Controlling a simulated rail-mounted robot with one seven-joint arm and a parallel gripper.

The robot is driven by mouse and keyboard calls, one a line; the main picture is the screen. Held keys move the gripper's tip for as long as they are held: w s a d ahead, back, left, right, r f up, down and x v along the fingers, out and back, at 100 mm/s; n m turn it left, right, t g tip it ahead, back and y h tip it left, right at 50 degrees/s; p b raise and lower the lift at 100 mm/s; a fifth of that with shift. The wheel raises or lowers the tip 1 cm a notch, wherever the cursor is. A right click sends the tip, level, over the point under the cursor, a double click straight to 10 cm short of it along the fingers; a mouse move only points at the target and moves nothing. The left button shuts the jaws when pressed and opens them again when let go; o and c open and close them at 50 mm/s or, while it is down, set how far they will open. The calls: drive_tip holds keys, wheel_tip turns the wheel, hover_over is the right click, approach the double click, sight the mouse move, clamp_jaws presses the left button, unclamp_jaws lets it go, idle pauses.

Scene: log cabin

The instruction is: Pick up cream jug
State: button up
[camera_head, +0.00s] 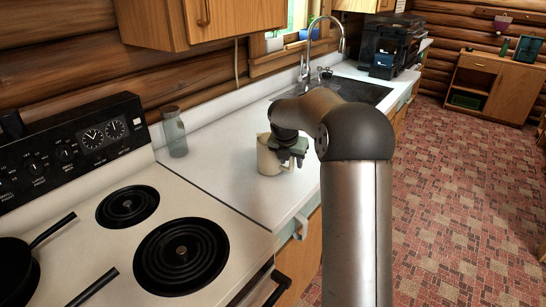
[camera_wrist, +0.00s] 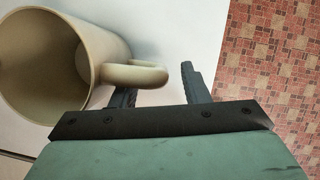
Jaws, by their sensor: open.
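The cream jug (camera_head: 267,158) stands upright on the white counter, right of the stove. In the wrist view the jug (camera_wrist: 70,62) fills the upper left, with its open mouth facing the camera. Its handle (camera_wrist: 137,73) points right, toward the space between my fingers. My gripper (camera_wrist: 155,88) is open, with one dark finger close beside the jug wall below the handle and the other right of the handle's end. In the head view my gripper (camera_head: 291,152) is at the jug's right side and partly covers it. Whether a finger touches the jug is unclear.
A glass jar (camera_head: 174,131) stands on the counter at the back left. The stove (camera_head: 210,205) with burners and a dark pan (camera_head: 15,270) is at left. The sink (camera_head: 355,90) and faucet (camera_head: 308,50) are behind. The counter's front edge is just right of the jug.

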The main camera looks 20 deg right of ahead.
clamp_jaws()
drive_tip(key=shift+r, duration=0.15)
drive_tip(key=shift+r, duration=0.65)
drive_tip(key=s+a+r+b, duration=0.1)
drive_tip(key=s+a+r, duration=0.7)
drive_tip(key=s+r, duration=0.3)
drive_tip(key=shift+a+r+b, duration=0.2)
drive_tip(key=shift+a+b, duration=0.05)
drive_tip(key=shift+b, duration=0.15)
idle(0.8)
